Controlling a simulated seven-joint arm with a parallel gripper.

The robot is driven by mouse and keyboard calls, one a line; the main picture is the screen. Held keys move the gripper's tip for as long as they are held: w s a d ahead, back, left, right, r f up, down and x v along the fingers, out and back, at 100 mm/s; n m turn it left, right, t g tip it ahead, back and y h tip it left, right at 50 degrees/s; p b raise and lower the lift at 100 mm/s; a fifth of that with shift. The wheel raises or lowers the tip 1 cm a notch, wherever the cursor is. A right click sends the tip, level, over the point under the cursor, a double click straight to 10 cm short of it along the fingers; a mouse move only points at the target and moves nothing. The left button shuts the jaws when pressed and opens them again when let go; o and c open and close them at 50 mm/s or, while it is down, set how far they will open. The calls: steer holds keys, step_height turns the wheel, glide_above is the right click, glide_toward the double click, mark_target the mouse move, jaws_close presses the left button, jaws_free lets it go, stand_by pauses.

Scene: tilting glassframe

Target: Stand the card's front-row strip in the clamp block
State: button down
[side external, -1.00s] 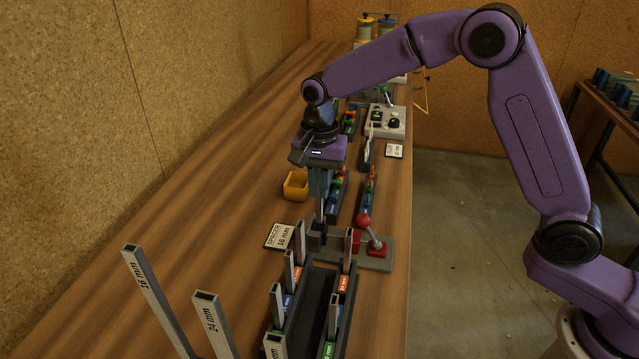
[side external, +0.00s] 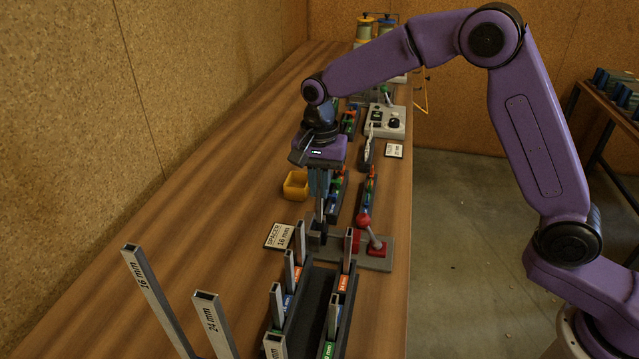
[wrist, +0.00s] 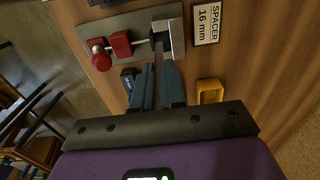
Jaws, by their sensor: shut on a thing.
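My gripper (side external: 320,196) points straight down over the grey clamp block (side external: 316,240), its teal fingers shut on a thin grey strip (side external: 320,219). The strip is upright, its lower end at the clamp block. In the wrist view the strip (wrist: 158,55) runs from between the fingers to the gap beside the light jaw of the clamp block (wrist: 176,36). I cannot tell how deep it sits. The clamp's red knob (side external: 365,221) and red slide (wrist: 120,43) are to one side. The card (side external: 279,236) reads "SPACER 16 mm" and lies beside the block.
A dark rack (side external: 316,310) with several upright grey strips and coloured labels stands in front. Tall grey posts marked 16 mm (side external: 152,292) and 24 mm (side external: 214,322) stand at its left. A yellow bin (side external: 296,185) is behind the card.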

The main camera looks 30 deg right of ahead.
mark_target(319, 220)
steer(key=shift+f, duration=3.05)
steer(key=c, duration=1.1)
jaws_free()
step_height(319, 220, up, 17)
steer(key=shift+r, duration=0.2)
